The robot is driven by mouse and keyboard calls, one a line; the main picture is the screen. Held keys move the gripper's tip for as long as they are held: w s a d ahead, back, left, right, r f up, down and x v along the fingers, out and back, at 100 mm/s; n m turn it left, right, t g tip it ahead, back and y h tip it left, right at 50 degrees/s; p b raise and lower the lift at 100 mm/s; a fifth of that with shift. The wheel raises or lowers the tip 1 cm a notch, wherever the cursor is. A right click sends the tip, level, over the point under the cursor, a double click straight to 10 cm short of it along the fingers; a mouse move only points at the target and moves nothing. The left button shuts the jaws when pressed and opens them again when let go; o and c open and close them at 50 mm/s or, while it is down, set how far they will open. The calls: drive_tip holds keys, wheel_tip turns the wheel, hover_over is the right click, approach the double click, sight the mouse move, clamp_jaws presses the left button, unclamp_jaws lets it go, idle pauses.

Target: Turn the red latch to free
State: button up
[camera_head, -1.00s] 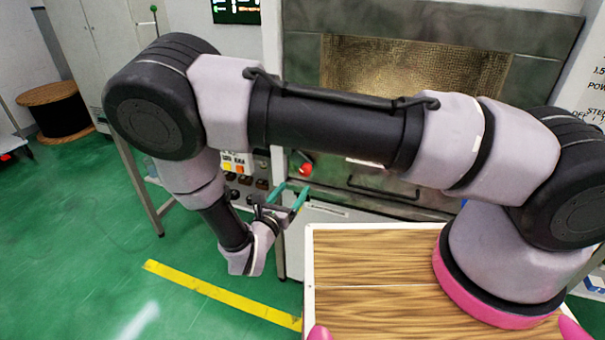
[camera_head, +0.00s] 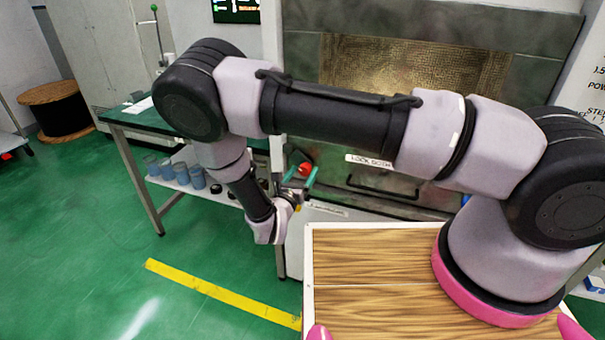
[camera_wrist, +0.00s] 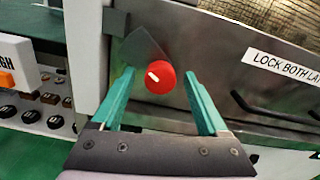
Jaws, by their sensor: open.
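The red latch (camera_head: 305,169) is a round red knob with a short white mark, set on a dark pointed plate at the lower left of the microwave generator's metal front. In the wrist view the red latch (camera_wrist: 160,80) lies between and just beyond the fingertips. My gripper (camera_head: 299,176) has green fingers, spread apart and empty. In the wrist view my gripper (camera_wrist: 160,82) has one finger on each side of the knob; I cannot tell whether either touches it. The white mark on the knob slants down to the right.
A label reading "LOCK BOTH LAT..." (camera_wrist: 287,67) and a dark bar handle (camera_wrist: 270,110) are right of the latch. A wood-topped surface (camera_head: 370,255) stands in front. Green floor is open at left.

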clamp_jaws()
drive_tip(key=shift+n, duration=0.3)
drive_tip(key=n, duration=0.3)
drive_tip(key=shift+a, duration=0.1)
drive_tip(key=n, duration=0.5)
drive_tip(key=shift+n, duration=0.4)
drive_tip(key=n, duration=0.4)
drive_tip(key=shift+n, duration=2.2)
